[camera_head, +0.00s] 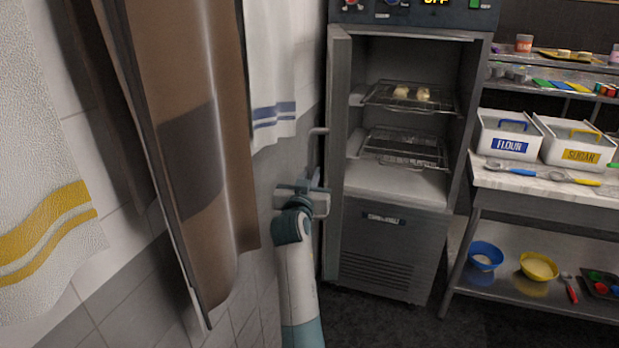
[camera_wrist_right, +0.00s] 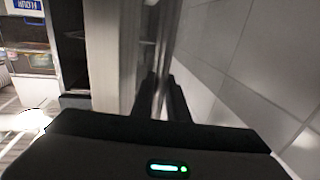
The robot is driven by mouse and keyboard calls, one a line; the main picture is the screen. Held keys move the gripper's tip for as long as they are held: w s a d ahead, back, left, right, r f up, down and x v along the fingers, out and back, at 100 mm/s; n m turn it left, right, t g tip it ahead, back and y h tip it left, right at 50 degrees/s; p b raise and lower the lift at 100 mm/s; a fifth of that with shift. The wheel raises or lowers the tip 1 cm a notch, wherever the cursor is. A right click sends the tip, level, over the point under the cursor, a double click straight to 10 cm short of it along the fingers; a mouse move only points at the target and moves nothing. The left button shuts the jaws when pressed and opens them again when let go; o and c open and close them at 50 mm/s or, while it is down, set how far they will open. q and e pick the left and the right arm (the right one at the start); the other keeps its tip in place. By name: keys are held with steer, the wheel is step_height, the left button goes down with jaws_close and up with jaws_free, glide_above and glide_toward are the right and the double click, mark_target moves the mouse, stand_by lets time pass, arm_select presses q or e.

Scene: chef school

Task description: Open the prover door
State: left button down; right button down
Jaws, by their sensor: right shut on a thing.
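The prover (camera_head: 385,225) is a grey steel cabinet in the middle of the head view. Its door (camera_head: 335,160) stands wide open, swung out to the left and seen nearly edge-on. The door handle (camera_head: 318,131) is a metal bar on the door's wall-facing side. My right gripper (camera_head: 315,185) is shut on the handle at the lower part of the bar. In the right wrist view the dark fingers close around the bar beside the door (camera_wrist_right: 110,60), and the exact grip is partly hidden. My left gripper is not in view.
Inside the prover are wire racks (camera_head: 405,148) with pale dough pieces (camera_head: 412,93) on the upper one. A tiled wall and hanging brown apron (camera_head: 185,130) and towels (camera_head: 270,70) crowd the left. A steel bench (camera_head: 545,190) with flour and sugar bins stands right.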

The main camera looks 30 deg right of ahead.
stand_by(0.3)
steer(key=c, duration=2)
jaws_free()
steer(key=shift+r, duration=0.1)
